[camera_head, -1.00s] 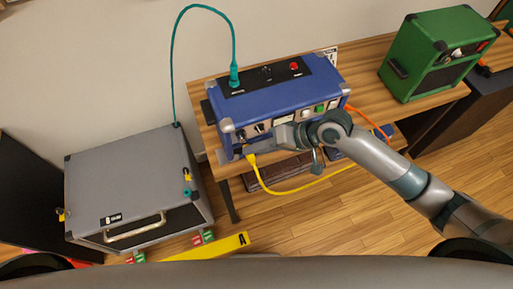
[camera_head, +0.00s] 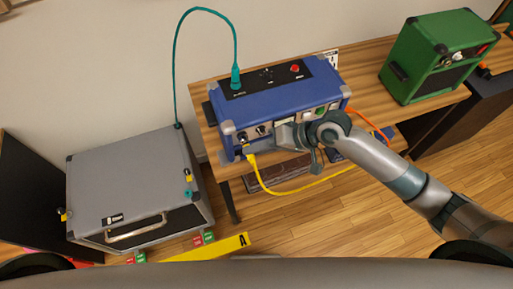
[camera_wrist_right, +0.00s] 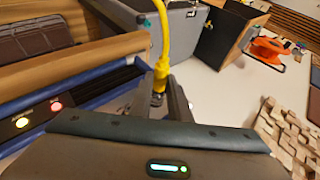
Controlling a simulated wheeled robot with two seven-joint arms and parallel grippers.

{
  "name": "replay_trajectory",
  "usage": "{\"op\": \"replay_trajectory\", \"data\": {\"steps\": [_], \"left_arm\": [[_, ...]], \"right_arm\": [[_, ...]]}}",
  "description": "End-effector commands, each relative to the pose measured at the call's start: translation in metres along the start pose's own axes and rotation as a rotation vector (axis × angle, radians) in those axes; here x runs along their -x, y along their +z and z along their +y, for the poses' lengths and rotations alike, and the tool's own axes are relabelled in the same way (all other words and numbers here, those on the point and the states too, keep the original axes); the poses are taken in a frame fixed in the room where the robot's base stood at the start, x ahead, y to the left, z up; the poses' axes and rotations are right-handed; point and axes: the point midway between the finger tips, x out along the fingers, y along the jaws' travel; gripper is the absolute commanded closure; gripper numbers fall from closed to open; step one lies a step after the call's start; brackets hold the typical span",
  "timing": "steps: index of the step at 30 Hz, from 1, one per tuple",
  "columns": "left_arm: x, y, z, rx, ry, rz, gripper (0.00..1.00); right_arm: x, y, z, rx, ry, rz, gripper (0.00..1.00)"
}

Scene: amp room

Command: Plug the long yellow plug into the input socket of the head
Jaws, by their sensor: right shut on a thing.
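The blue amp head (camera_head: 280,103) stands on the wooden bench. Its front panel carries knobs and sockets, and my right arm partly covers it. My right gripper (camera_wrist_right: 160,92) is shut on the long yellow plug (camera_wrist_right: 160,74), with a finger on each side of it. In the head view the yellow plug (camera_head: 251,158) hangs at the left end of the head's front, close to the panel. Its yellow cable (camera_head: 300,188) loops down and right. The input socket is hidden or too small to tell, and I cannot tell whether the plug touches it. My left gripper is out of view.
A grey cabinet (camera_head: 135,180) stands left of the bench (camera_head: 365,75), and a teal cable (camera_head: 205,10) runs from it to the head's top. A green amp (camera_head: 435,60) stands at the right. An orange cable (camera_head: 367,119) leaves the head's right end.

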Motion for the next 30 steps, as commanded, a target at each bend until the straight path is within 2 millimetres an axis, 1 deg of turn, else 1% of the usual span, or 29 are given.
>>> {"op": "replay_trajectory", "data": {"steps": [28, 29, 30], "left_arm": [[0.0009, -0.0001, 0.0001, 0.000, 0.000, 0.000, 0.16], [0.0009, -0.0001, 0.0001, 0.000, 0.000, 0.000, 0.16], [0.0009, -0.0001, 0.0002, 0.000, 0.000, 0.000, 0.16]], "right_arm": [[-0.0018, -0.0047, -0.0003, 0.001, 0.000, 0.000, 1.00], [-0.0018, -0.0047, -0.0002, 0.001, 0.000, 0.000, 0.76], [-0.0018, -0.0047, -0.0002, 0.001, 0.000, 0.000, 0.67]]}}
